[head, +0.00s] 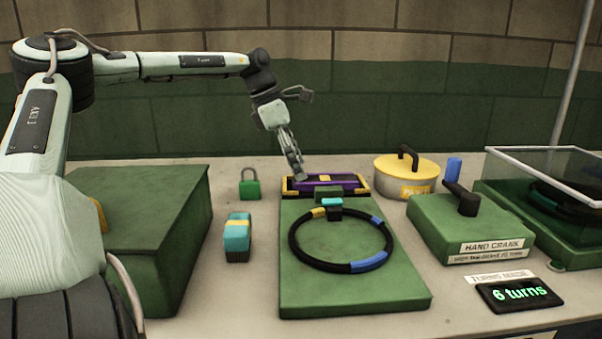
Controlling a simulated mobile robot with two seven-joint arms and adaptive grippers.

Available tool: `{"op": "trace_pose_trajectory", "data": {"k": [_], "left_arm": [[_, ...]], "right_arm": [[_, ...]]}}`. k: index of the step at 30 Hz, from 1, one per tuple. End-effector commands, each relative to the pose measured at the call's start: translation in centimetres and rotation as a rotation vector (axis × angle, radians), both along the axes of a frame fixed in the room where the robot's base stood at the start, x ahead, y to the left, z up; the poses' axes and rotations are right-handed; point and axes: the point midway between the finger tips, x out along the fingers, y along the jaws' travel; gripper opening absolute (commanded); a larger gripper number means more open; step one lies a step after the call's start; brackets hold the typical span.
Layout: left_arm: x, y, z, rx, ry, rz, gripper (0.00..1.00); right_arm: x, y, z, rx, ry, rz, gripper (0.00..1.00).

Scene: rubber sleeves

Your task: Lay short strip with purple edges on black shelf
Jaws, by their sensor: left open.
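A short dark strip with purple edges (336,180) lies in the low black shelf with yellow corner marks (365,190), behind the green board. A small yellow patch shows at the middle of the strip's far edge. My left gripper (300,176) points down at the left end of the strip and is open. I cannot tell whether its fingers touch the strip. The gripper covers part of the shelf's left end, and a small green block hides part of the front. My right gripper is not in view.
A green board (330,290) carries a black ring with coloured bands (350,267). A yellow-lidded pot (390,178), hand crank box (470,225) and clear-lidded case (530,175) stand right.

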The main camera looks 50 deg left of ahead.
Motion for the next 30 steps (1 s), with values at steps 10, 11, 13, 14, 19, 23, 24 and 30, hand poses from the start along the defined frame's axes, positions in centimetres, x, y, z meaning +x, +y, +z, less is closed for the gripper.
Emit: {"op": "trace_pose_trajectory", "data": {"k": [10,11,13,14,19,23,24,30], "left_arm": [[-2.1,1.8,6.9,0.001,-0.004,0.002,0.72],[-2.3,1.9,7.2,0.001,-0.002,0.002,0.72],[-2.5,2.1,8.0,0.001,-0.001,0.001,0.72],[-2.6,2.2,8.2,0.001,-0.001,0.001,0.72],[-2.8,2.3,8.9,0.001,-0.001,0.000,0.72],[-2.8,2.3,8.9,0.000,0.000,0.000,0.72],[-2.8,2.3,8.9,0.001,-0.001,0.000,0.72],[-2.9,2.4,8.8,-0.003,-0.002,0.001,0.72]], "right_arm": [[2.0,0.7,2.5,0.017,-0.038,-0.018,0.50],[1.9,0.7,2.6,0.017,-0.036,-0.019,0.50],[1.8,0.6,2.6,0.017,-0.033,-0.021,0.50],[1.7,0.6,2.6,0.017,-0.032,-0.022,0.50],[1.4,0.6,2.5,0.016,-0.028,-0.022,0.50],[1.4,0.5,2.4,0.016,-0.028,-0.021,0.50],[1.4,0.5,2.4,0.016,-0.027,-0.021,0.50],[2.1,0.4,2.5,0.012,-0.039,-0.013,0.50]]}}
